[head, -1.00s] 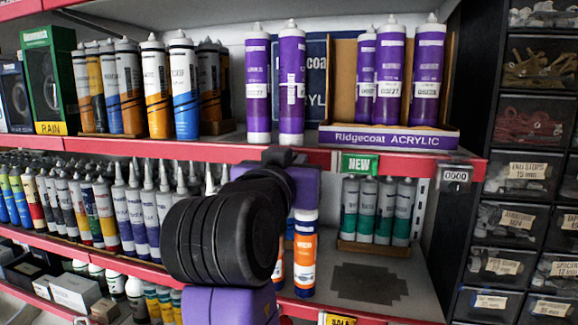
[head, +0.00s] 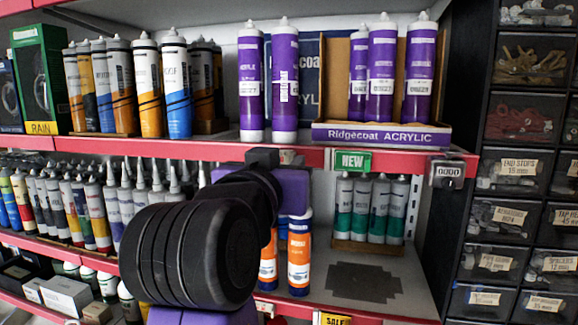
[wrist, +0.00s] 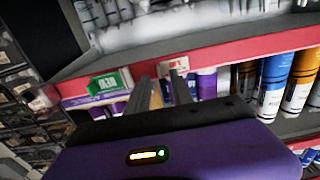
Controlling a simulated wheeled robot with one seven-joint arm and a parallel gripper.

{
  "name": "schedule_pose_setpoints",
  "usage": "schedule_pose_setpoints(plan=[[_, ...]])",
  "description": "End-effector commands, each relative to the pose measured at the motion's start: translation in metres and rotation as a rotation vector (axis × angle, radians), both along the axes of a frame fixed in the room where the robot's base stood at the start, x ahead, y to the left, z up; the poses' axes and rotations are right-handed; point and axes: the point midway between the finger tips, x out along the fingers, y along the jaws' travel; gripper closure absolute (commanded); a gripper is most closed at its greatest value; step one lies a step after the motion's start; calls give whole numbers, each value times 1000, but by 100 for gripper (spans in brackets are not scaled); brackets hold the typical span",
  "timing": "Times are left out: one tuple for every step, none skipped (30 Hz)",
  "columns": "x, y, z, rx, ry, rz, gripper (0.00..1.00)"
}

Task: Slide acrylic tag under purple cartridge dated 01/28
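Two purple cartridges, one (head: 250,65) left of the other (head: 285,60), stand loose on the upper shelf. Several more purple cartridges (head: 380,60) stand in the box marked Ridgecoat ACRYLIC (head: 328,134). They carry white labels whose dates I cannot read. My gripper is hidden behind my arm in the head view. In the wrist view, my gripper (wrist: 163,88) points at the red shelf edge, its two fingers apart. A small white and red tag (wrist: 166,72) shows near the fingertips, seemingly at the shelf edge; I cannot tell whether it is the acrylic tag. I see nothing clearly held.
The red shelf edge (head: 220,150) carries a green NEW sign (head: 351,161) and a 0000 counter (head: 446,171). Orange and blue cartridges (head: 160,85) crowd the upper left. Green-banded tubes (head: 361,210) stand below, behind a clear patch of lower shelf (head: 405,275). Drawers (head: 515,170) line the right.

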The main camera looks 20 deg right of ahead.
Motion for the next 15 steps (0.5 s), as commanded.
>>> schedule_pose_setpoints(plan=[[-7, 6, -2, 0, -3, 2, 73], [-11, 9, -2, 0, -3, 2, 73], [-17, 13, -2, 0, -3, 3, 73], [-21, 16, -2, 0, -3, 2, 73], [-24, 18, -2, 0, -2, 2, 73], [-28, 21, -2, 0, -1, 2, 73], [-31, 22, -2, 0, -1, 1, 73], [-33, 24, -1, 1, -2, 0, 73], [-36, 26, -1, 1, -2, 1, 73], [-37, 27, -1, 0, -3, 1, 73], [-39, 28, -1, 1, -2, 1, 73], [-40, 29, 0, 1, -2, 1, 73], [-40, 29, 0, 0, -1, 1, 73], [-41, 29, 0, 1, -1, 0, 73], [-41, 29, 0, 1, -1, 0, 73]])
